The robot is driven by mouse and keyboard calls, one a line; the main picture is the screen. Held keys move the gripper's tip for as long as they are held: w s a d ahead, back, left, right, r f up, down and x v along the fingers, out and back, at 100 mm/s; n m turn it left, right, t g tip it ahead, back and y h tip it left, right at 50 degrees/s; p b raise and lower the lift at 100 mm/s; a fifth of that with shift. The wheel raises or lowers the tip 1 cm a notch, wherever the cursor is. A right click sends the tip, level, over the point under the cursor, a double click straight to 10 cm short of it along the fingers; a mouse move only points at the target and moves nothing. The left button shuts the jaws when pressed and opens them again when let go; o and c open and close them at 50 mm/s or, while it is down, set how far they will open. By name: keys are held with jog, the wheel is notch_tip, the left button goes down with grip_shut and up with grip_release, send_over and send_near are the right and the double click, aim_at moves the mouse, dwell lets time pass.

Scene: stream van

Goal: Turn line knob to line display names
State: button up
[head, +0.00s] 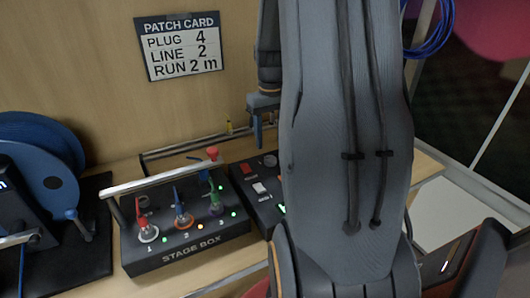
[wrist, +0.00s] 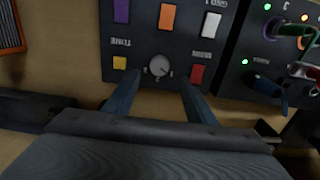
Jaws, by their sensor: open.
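The round grey line knob (wrist: 159,66) is on the dark control panel (wrist: 130,38) in the wrist view. My gripper (wrist: 159,83) is open, with one blue-grey finger on each side of the knob and a gap to it. The knob's pointer setting is too small to read. In the head view the knob (head: 270,160) is on the panel beside my arm, with my gripper (head: 264,125) above and behind it. The line display cannot be made out; my arm hides part of the panel. The patch card (head: 180,47) reads PLUG 4, LINE 2, RUN 2 m.
A yellow button (wrist: 119,62) and a red button (wrist: 197,74) flank the knob. The stage box (head: 185,252), with coloured plugs and a metal bar, stands close beside the panel. A blue cable reel (head: 38,150) is at far left.

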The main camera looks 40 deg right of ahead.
aim_at(270, 158)
notch_tip(270, 158, down, 7)
jog(key=shift+s+r+p, duration=0.1)
jog(key=shift+p, duration=0.45)
jog(key=c, duration=1)
